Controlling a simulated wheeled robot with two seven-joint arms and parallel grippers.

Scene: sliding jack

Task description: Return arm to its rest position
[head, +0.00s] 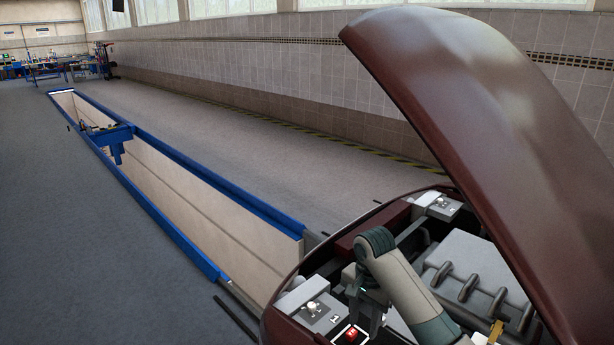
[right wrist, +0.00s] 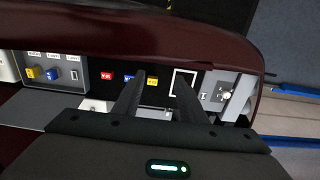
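My right arm (head: 405,290) reaches in from the lower right over the car's open engine bay. My right gripper (head: 368,308) is above the bay's front part. In the right wrist view its two dark fingers (right wrist: 160,76) stand apart with a clear gap, and nothing is seen held. A yellow block (right wrist: 152,82) shows beyond the gap, beside a blue block (right wrist: 129,77) and a red block (right wrist: 106,75). A white square outline (right wrist: 184,69) lies by the right fingertip. The head view shows a red block (head: 351,335) below the gripper. My left gripper is not in view.
The raised dark red hood (head: 460,90) rises over the bay on the right. Grey boxes with knobs (head: 313,308) sit in the bay. A long blue-edged pit (head: 190,190) with a blue jack (head: 112,135) lies left. The floor around it is open.

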